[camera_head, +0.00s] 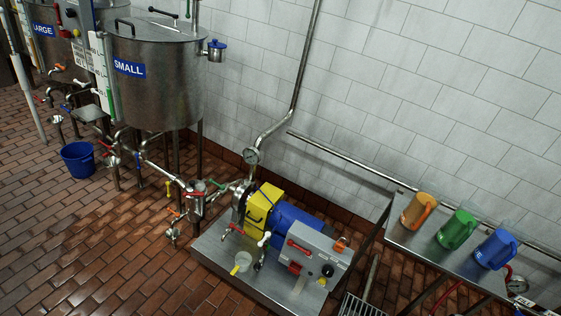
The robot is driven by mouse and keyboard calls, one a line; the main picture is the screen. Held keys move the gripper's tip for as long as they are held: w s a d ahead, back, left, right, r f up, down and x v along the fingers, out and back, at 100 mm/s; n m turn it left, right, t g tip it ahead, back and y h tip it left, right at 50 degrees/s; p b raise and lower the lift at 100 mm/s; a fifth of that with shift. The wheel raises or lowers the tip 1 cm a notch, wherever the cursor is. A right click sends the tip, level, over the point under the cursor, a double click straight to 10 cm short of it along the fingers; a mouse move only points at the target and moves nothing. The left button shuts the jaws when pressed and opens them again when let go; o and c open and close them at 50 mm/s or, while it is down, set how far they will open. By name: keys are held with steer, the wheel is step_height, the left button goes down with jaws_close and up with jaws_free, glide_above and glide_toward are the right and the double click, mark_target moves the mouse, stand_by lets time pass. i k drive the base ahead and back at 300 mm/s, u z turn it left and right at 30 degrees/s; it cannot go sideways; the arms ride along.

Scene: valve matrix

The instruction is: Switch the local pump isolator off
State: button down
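The pump unit stands on a metal base plate (215,252) on the floor at the lower middle, with a yellow guard (262,203) and a blue motor (292,222). A grey control box (318,256) sits at its right end. The box carries a red lever (299,246), a red part (295,268), a dark knob with a yellow part (326,271) and an orange part (341,244). Which of these is the local pump isolator, and its position, is too small to tell. My gripper is not in view.
Orange (418,210), green (456,229) and blue (495,249) jugs stand on a metal shelf (400,238) at right. Pipes and several valves lie left of the pump, below the SMALL tank (165,90). A blue bucket (78,160) stands on the open brick floor at left.

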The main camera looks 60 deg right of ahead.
mark_target(290, 243)
steer(key=z, duration=0.4)
steer(key=i, duration=0.9)
steer(key=z, duration=0.8)
